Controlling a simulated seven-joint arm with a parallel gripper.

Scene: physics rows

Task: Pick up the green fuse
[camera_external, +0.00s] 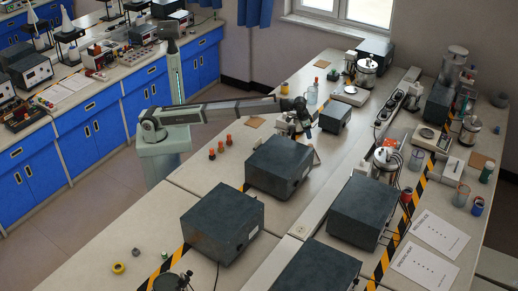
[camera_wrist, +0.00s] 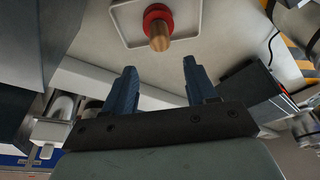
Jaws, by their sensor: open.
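I cannot make out a green fuse for certain in either view. My gripper (camera_external: 304,128) is over the far part of the bench in the external view, beside a dark grey box. In the wrist view its two blue-grey fingers (camera_wrist: 158,68) are apart, with nothing seen between them.
Dark grey boxes (camera_external: 279,163) (camera_external: 222,222) stand on the bench close to my arm. Several small orange-red pieces (camera_external: 220,147) stand left of them. A metal pot (camera_external: 366,64) stands farther back.

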